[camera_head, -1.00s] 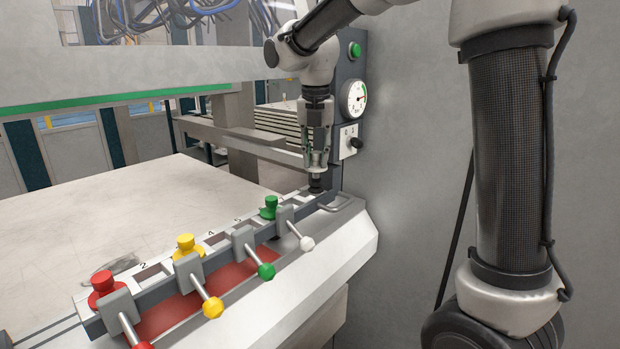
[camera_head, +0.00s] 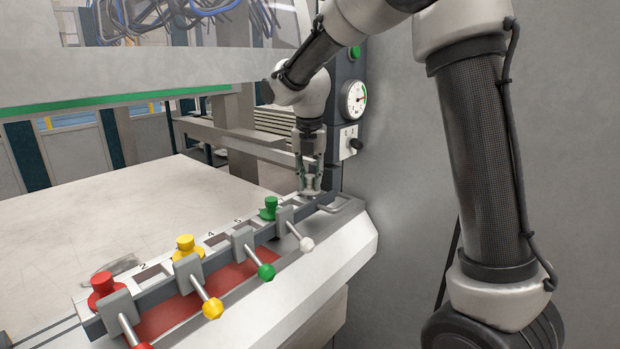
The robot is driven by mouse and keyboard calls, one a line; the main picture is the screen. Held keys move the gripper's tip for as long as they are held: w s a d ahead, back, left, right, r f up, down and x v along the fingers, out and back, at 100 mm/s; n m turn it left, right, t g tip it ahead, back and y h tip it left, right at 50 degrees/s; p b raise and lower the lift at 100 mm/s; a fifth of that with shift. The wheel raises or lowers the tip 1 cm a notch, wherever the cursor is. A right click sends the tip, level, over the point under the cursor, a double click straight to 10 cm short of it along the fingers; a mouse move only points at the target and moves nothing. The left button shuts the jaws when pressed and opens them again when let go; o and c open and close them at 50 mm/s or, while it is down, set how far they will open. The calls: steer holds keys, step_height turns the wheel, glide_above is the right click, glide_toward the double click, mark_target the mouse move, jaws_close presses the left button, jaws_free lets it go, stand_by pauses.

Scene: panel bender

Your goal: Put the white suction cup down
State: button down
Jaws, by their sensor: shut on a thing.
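My gripper (camera_head: 311,178) points down over the far right end of the slotted rail (camera_head: 218,239). It is shut on a small pale thing, the white suction cup (camera_head: 311,188), which is largely covered by the fingers. The cup is at or just above the rail top; I cannot tell whether it touches. A red cup (camera_head: 103,284), a yellow cup (camera_head: 186,244) and a green cup (camera_head: 270,208) stand upright along the rail.
Levers with red, yellow (camera_head: 213,308), green (camera_head: 266,271) and white (camera_head: 307,244) knobs stick out in front of the rail. A gauge (camera_head: 353,100) and switch panel are close right of my gripper. The machine table (camera_head: 120,215) at left is mostly clear.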

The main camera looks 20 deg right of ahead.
steer(key=shift+f, duration=0.15)
steer(key=shift+f, duration=0.45)
steer(key=c, duration=1.5)
jaws_free()
steer(key=r, duration=0.4)
steer(key=s+r, duration=0.1)
steer(key=r, duration=0.8)
steer(key=shift+s+a+r, duration=0.1)
steer(key=shift+s+a, duration=0.05)
steer(key=shift+a, duration=0.15)
steer(key=shift+s, duration=0.1)
